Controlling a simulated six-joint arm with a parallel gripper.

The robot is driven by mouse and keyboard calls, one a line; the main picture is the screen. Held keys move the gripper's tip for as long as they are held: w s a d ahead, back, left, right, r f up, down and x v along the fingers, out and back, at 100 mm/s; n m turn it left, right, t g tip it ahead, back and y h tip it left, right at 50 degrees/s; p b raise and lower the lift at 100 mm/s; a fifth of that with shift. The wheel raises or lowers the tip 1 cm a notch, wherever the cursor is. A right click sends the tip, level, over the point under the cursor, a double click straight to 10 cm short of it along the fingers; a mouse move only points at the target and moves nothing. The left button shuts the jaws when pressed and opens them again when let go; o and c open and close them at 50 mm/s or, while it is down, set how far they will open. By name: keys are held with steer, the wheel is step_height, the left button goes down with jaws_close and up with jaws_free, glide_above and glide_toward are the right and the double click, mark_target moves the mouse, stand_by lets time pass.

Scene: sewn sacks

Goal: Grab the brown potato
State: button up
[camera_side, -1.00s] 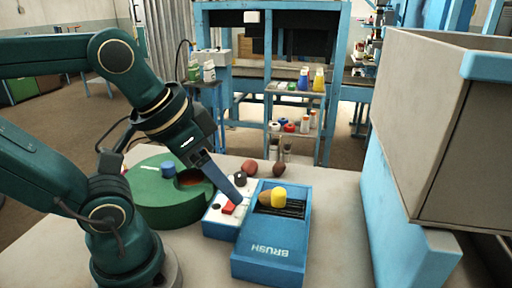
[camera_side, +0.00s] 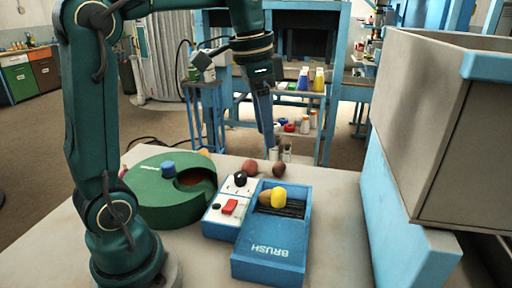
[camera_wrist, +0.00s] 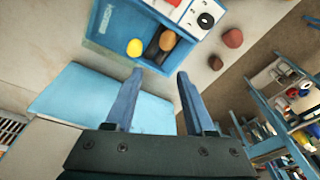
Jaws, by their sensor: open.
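A white control panel (camera_side: 221,217) with a red switch and black knob adjoins the box's left side. A green round machine (camera_side: 165,208) with a blue knob stands further left. A large grey bin (camera_side: 435,130) on a light blue base bounds the right. Pale table lies bare right of the box.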

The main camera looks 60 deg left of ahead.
steer(key=w+a+f, duration=0.1)
steer(key=w+a, duration=0.1)
glide_above(269, 192)
steer(key=shift+m+g, duration=0.3)
steer(key=shift+g, duration=0.1)
steer(key=f, duration=1)
steer(key=shift+s+a+f, duration=0.1)
steer(key=shift+s+f, duration=0.05)
steer(key=shift+s, duration=0.25)
steer(key=shift+w+f, duration=0.2)
steer(key=shift+f, duration=1.3)
steer(key=shift+w+f, duration=0.15)
steer(key=shift+f, duration=1.3)
jaws_close()
